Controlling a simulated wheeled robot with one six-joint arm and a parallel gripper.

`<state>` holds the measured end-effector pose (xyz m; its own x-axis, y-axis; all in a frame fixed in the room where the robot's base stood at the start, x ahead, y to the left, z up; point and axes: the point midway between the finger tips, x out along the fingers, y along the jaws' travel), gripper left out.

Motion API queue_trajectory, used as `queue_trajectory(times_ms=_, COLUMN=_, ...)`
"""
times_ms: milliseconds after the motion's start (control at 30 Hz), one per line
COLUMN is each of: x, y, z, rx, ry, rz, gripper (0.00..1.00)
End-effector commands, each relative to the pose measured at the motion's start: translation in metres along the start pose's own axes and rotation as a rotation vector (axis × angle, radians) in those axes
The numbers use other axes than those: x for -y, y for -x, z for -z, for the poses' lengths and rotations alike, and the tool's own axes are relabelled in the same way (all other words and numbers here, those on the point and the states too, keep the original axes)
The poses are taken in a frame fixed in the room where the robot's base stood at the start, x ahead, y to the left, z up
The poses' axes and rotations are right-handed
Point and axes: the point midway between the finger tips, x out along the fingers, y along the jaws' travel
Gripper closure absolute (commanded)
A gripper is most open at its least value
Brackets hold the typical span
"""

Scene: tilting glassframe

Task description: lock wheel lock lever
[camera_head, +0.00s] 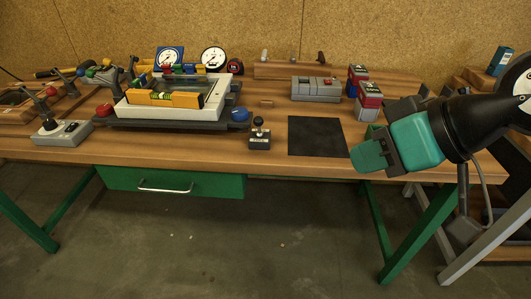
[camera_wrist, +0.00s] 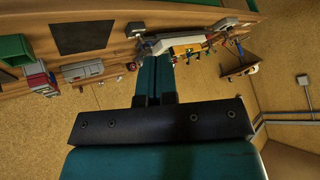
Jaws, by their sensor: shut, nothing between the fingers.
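My gripper (camera_head: 370,155) is at the right of the bench in the head view, over its front edge. Its teal fingers are shut with nothing between them; they also show in the wrist view (camera_wrist: 155,75). A white tilting frame (camera_head: 212,104) with a yellow level (camera_head: 165,99) sits on a dark base left of centre. A red knob (camera_head: 104,110) and a blue knob (camera_head: 239,114) flank it. I cannot tell which part is the wheel lock lever.
A flat black mat (camera_head: 317,136) lies between the lever box and my gripper. A joystick box (camera_head: 61,132) is at the far left. The space before the bench is clear.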

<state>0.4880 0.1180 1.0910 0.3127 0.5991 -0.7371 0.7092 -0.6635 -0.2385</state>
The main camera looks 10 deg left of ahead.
Motion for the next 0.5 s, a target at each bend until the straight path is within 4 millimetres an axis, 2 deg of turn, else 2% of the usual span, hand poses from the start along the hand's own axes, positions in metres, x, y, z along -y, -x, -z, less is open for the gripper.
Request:
queue_trajectory(times_ms=33, x=-0.012, y=-0.048, z=-0.012, rx=-0.086, ry=0.032, rz=0.0, gripper=1.0)
queue_trajectory(times_ms=200, x=-0.033, y=-0.128, z=0.004, rx=-0.419, ry=0.142, rz=-0.047, gripper=1.0)
queue_trajectory(times_ms=333, x=-0.047, y=-0.174, z=0.009, rx=-0.656, ry=0.211, rz=-0.111, gripper=1.0)
queue_trajectory(times_ms=400, x=-0.052, y=-0.191, z=0.009, rx=-0.764, ry=0.238, rz=-0.149, gripper=1.0)
queue_trajectory(times_ms=500, x=-0.058, y=-0.207, z=0.008, rx=-0.887, ry=0.268, rz=-0.201, gripper=1.0)
